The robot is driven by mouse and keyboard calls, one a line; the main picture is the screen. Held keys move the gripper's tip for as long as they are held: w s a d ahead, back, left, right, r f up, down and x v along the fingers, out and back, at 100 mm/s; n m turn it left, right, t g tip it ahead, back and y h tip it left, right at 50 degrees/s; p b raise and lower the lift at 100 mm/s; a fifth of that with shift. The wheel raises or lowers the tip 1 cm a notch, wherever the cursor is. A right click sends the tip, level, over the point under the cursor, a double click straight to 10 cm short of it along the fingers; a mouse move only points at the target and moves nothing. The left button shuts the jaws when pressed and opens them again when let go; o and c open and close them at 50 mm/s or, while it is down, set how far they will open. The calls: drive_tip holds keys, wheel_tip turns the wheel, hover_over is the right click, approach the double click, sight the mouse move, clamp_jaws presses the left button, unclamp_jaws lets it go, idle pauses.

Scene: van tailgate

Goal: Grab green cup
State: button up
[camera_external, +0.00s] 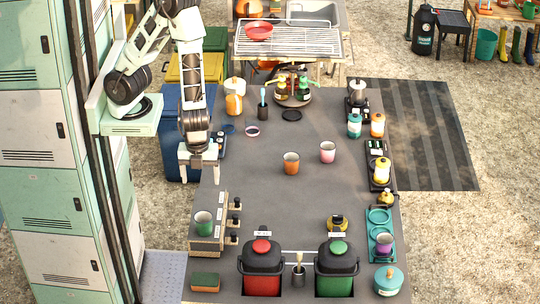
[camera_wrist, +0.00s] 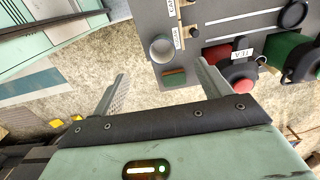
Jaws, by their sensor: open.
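An orange cup (camera_external: 291,163) and a pink cup (camera_external: 328,152) stand mid-table. A red canister (camera_external: 262,270), a green canister (camera_external: 336,270) and a sponge (camera_external: 205,282) are at the front. Lockers (camera_external: 40,150) stand left. The table's centre is mostly clear.

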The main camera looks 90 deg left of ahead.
drive_tip(key=b, duration=0.3)
approach(204, 224)
drive_tip(key=a+f, duration=0.1)
drive_tip(key=f, duration=0.1)
drive_tip(key=a+f, duration=0.1)
drive_tip(key=f, duration=0.1)
drive_tip(key=s+a+f, duration=0.1)
drive_tip(key=a+f, duration=0.1)
drive_tip(key=f, duration=0.1)
drive_tip(key=shift+a, duration=0.1)
drive_tip(key=shift+w+d+f+p, duration=0.1)
drive_tip(key=shift+d+f+p, duration=0.15)
drive_tip(key=shift+f, duration=0.65)
drive_tip(key=shift+w+d+f+p, duration=0.15)
drive_tip(key=shift+f+p, duration=0.25)
drive_tip(key=shift+f, duration=0.45)
drive_tip(key=shift+d+f+p, duration=0.2)
drive_tip(key=shift+f+p, duration=0.1)
drive_tip(key=shift+f, duration=0.6)
drive_tip(key=c, duration=1.1)
